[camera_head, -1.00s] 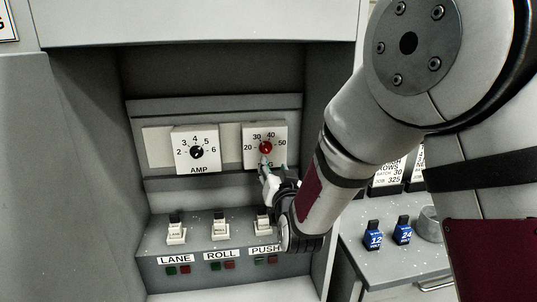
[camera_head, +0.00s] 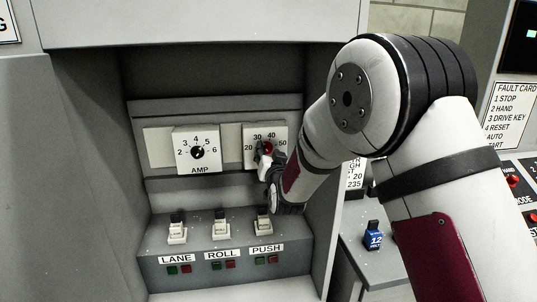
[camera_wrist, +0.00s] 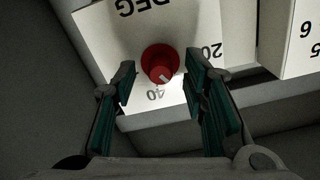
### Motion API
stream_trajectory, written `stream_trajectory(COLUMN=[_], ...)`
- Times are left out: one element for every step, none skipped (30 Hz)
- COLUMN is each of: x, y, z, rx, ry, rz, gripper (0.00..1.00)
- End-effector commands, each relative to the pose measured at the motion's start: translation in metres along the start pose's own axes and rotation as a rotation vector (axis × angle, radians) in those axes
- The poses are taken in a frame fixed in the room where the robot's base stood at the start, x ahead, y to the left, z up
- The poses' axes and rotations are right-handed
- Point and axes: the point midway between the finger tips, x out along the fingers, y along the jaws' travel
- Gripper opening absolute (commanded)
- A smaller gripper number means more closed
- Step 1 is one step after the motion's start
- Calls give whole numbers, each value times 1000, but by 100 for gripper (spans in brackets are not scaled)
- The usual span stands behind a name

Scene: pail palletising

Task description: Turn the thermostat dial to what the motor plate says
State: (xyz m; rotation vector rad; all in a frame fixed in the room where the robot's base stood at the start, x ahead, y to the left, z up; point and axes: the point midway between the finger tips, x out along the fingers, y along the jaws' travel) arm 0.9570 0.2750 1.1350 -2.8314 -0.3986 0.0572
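The thermostat dial is a red knob (camera_wrist: 158,60) on a white DEG plate (camera_wrist: 110,38), seen upside down in the wrist view. Its pale pointer mark is directed down and right there, close to the 40. In the head view the red dial (camera_head: 268,148) shows on its plate marked 20 to 50, partly covered by my gripper. My gripper (camera_wrist: 160,88) is open, with its green-padded fingers to either side of the knob and gaps between. Whether the tips reach past its face I cannot tell. I cannot identify a motor plate in view.
The AMP dial (camera_head: 197,152) is left of the thermostat. Below are the LANE (camera_head: 177,231), ROLL (camera_head: 221,226) and PUSH (camera_head: 263,222) switches with small buttons. A fault card (camera_head: 510,115) hangs far right. Recess walls flank the panel.

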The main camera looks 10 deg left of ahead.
Motion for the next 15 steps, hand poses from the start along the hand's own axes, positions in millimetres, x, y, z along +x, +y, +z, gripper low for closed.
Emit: stream_trajectory(x=[0,0,0,0,0,0,0,0,0,0,0,0,0,0,0], y=[0,0,0,0,0,0,0,0,0,0,0,0,0,0,0], z=[0,0,0,0,0,0,0,0,0,0,0,0,0,0,0], rx=[0,0,0,0,0,0,0,0,0,1,2,6,10,15,23], ry=[0,0,0,0,0,0,0,0,0,0,0,0,0,0,0], rz=[0,0,0,0,0,0,0,0,0,0,0,0,0,0,0], gripper=[28,22,12,6,0,0,0,0,0,0,0,0,0,0,0])
